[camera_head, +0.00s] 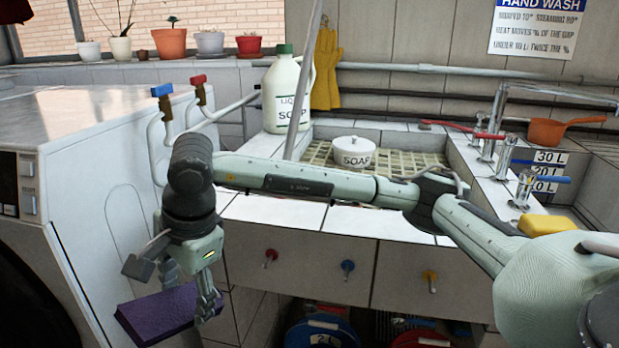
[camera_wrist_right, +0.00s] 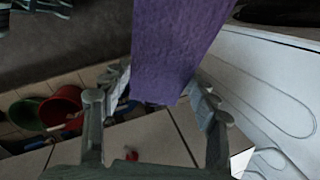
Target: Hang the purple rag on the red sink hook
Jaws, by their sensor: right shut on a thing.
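The purple rag (camera_head: 155,316) hangs at the lower left in the head view, in front of the white machine's side. My right gripper (camera_head: 190,290) is shut on the rag. In the right wrist view the rag (camera_wrist_right: 178,50) lies between the fingers of my right gripper (camera_wrist_right: 162,90). The red hook (camera_head: 270,258) is on the tiled sink front, to the right of the gripper and apart from the rag. It also shows as a small red spot in the right wrist view (camera_wrist_right: 131,156). My left gripper is not in view.
A blue hook (camera_head: 347,268) and a yellow hook (camera_head: 430,280) are on the same sink front. The white machine (camera_head: 95,200) stands close on the left. Buckets (camera_head: 320,332) sit below the sink. A soap jug (camera_head: 283,95) and a soap pot (camera_head: 353,152) stand above.

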